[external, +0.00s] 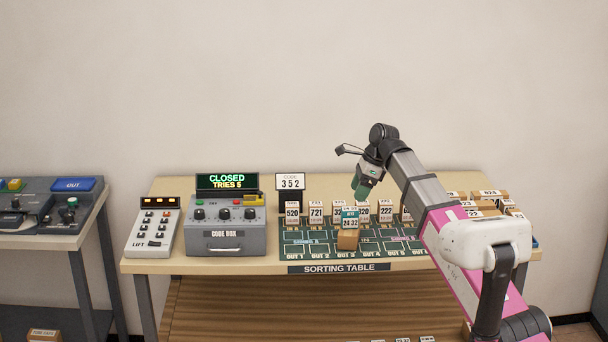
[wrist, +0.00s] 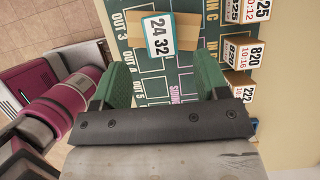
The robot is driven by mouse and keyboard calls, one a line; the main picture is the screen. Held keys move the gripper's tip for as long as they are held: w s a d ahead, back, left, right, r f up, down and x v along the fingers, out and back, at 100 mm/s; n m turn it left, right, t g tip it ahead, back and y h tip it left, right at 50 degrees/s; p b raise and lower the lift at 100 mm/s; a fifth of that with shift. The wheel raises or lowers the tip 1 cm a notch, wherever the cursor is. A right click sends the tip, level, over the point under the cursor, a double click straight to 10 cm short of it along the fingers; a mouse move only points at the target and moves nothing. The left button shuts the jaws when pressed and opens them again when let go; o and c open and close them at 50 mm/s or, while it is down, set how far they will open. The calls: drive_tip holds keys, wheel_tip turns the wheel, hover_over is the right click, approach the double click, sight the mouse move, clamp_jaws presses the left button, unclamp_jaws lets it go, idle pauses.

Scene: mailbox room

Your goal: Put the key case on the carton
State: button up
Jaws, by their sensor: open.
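My gripper (external: 362,188) is open and empty, with green fingers, raised above the sorting table. In the wrist view its two fingers (wrist: 160,78) stand apart with only the mat between them. A brown carton (external: 347,241) with a teal-edged number card stands on the green mat's front part, below my gripper. In the wrist view this carton (wrist: 183,41) lies just beyond the fingertips, not touching them. I cannot pick out the key case for sure. A small brown box (external: 43,335) with a label too small to read is cut off at the bottom left.
Several numbered cartons stand along the back of the mat and more at the table's right (external: 484,203). A grey code box (external: 225,238), reading CLOSED above, and a lift keypad (external: 154,232) stand at left. Another table (external: 48,240) with a control panel is at far left.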

drive_tip(key=shift+v, duration=1.6)
